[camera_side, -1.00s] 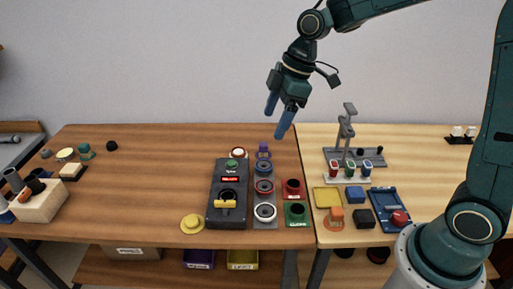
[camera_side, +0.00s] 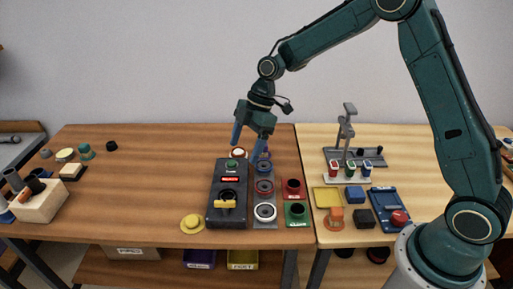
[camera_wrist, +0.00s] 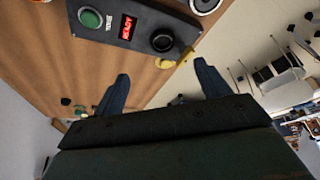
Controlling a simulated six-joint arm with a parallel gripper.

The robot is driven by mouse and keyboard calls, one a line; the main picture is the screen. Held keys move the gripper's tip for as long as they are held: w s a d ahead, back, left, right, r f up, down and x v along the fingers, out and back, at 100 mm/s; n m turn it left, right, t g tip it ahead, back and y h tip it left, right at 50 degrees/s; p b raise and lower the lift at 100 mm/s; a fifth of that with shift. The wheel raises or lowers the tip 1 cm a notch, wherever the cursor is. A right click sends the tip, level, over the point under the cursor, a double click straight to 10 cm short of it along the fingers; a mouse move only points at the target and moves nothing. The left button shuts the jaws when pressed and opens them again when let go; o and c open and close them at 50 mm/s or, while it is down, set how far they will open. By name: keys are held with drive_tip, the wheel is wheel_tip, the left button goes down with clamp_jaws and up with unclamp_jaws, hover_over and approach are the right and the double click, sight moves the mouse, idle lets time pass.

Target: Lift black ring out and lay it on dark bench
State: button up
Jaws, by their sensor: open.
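Another black ring (camera_side: 227,193) sits in the dark test box (camera_side: 214,217), beside a yellow handle (camera_side: 224,204); this ring also shows in the wrist view (camera_wrist: 162,40). I cannot tell which black ring is meant. The dark brown bench (camera_side: 150,185) is largely bare left of the box.
The box has a green button (camera_side: 231,163) and a lit red sign (camera_side: 230,180). A red bin (camera_side: 292,188) and a green bin (camera_side: 297,212) stand right of the tray. A yellow disc (camera_side: 192,223) lies near the front edge. The lighter bench holds several small parts.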

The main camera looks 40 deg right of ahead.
hover_over(231, 188)
drive_tip(key=s+d, duration=0.1)
drive_tip(key=shift+s+d+f, duration=0.1)
drive_tip(key=shift+f, duration=1.85)
drive_tip(key=shift+s+d+f, duration=0.1)
drive_tip(key=shift+f, duration=1.85)
drive_tip(key=shift+a+f, duration=0.1)
drive_tip(key=shift+x, duration=2.5)
drive_tip(key=shift+s+a, duration=0.1)
drive_tip(key=shift+s, duration=0.05)
drive_tip(key=c, duration=1)
